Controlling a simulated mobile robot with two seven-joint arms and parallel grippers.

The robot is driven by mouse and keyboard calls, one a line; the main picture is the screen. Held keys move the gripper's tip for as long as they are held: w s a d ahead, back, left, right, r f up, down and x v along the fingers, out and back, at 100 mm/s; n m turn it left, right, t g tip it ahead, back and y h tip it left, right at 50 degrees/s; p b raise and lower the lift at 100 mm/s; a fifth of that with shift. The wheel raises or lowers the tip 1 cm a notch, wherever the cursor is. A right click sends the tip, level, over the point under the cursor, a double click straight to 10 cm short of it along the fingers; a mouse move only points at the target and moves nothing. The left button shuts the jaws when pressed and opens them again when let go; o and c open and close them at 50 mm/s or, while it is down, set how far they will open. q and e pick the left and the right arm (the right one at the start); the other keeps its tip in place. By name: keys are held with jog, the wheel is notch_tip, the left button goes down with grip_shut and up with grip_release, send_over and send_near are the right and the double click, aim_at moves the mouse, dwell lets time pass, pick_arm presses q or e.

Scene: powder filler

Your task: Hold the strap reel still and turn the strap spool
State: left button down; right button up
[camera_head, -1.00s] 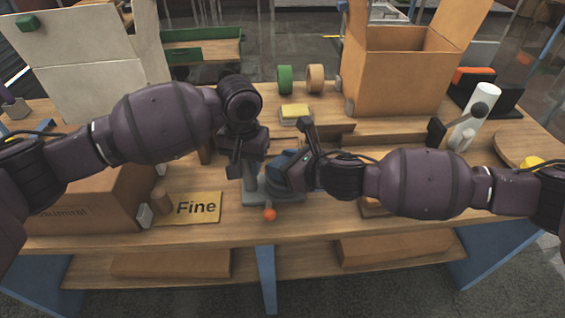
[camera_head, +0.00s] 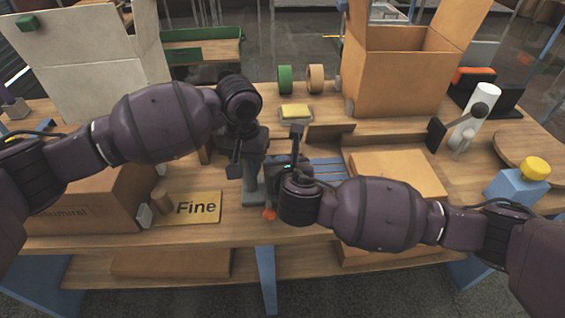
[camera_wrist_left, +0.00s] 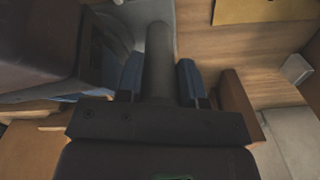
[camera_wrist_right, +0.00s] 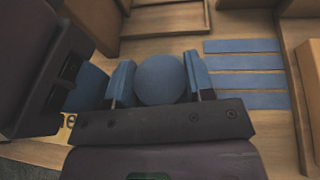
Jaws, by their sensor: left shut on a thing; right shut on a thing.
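The strap reel (camera_head: 253,199) stands on the table in the middle of the head view, mostly covered by my arms. A small orange ball (camera_head: 268,213) shows at its front. My left gripper (camera_head: 248,168) is shut on the reel's upright grey post (camera_wrist_left: 159,62), which stands between its blue finger pads in the left wrist view. My right gripper (camera_head: 285,170) is shut on a round blue part, which I take for the strap spool (camera_wrist_right: 160,80); in the right wrist view it sits between both pads. The two grippers are close together.
A yellow "Fine" sign (camera_head: 190,208) and a brown carton (camera_head: 85,205) lie to the left. Blue strips (camera_head: 325,172) and a flat carton (camera_head: 395,172) lie to the right. Green (camera_head: 285,79) and tan rolls (camera_head: 316,78) stand behind.

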dwell(0.5)
jog(key=o, duration=0.9)
jog(key=shift+s, duration=0.1)
jog(key=shift+s+r, duration=0.25)
jog(key=shift+s, duration=0.3)
jog(key=shift+v, duration=3.25)
jog(key=shift+d, duration=0.15)
